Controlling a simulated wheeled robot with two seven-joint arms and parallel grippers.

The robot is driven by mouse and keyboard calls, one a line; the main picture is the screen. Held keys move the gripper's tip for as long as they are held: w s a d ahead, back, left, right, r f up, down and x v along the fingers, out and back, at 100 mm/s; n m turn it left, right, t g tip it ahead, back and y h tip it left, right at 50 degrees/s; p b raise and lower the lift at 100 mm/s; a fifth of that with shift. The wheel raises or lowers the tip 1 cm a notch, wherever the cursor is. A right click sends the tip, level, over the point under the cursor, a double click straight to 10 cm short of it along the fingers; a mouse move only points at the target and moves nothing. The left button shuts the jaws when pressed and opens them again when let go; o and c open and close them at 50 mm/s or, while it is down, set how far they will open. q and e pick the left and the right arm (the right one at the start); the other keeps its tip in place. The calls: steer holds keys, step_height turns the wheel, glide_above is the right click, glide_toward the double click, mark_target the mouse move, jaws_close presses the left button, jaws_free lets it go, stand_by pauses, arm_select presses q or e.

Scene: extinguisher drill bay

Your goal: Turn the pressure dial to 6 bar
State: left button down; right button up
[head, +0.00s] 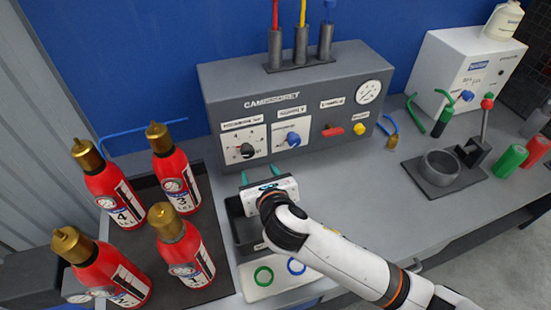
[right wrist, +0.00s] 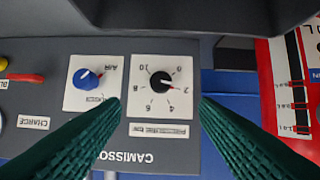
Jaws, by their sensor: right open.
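The pressure dial is a black round knob (head: 247,149) on a white scale plate at the left of the grey panel. In the right wrist view, which shows the panel upside down, the dial (right wrist: 161,83) has a scale from 0 to 10, and its pointer is at about 2. My right gripper (head: 259,174) is open and empty in front of the panel, below the dial and apart from it. In the wrist view its two green fingers (right wrist: 160,100) stand wide on either side of the dial. My left gripper is not in view.
A blue selector knob (head: 293,139) sits right of the dial, then a red lever (head: 333,131) and a gauge (head: 370,93). Several red extinguishers (head: 176,183) stand at left. A dark tray (head: 236,232) lies under my gripper. The bench to the right is partly clear.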

mark_target(249, 153)
steer(key=x, duration=1.2)
steer(key=shift+a, duration=0.15)
steer(key=shift+c, duration=0.3)
steer(key=shift+r, duration=0.1)
steer(key=c, duration=0.9)
